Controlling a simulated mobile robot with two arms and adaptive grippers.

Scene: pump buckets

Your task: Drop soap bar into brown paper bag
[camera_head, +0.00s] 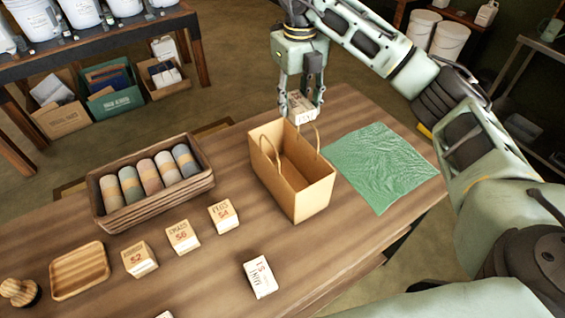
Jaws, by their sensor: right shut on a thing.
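The brown paper bag (313,203) stands open and upright on the wooden table, with its two handles up. My right gripper (302,106) is above the bag's far side, shut on a small white soap bar (301,105). The bar appears near or just above the far rim; I cannot tell whether it is over the opening. Another white soap bar (260,277) lies on the table in front of the bag. The bag's floor is mostly hidden. My left gripper is not in view.
A wooden crate (157,211) of rolled cylinders stands left of the bag. Several small price blocks (183,236) line the table before it. A wooden tray (80,271) is at the left. A green sheet (383,166) lies right of the bag.

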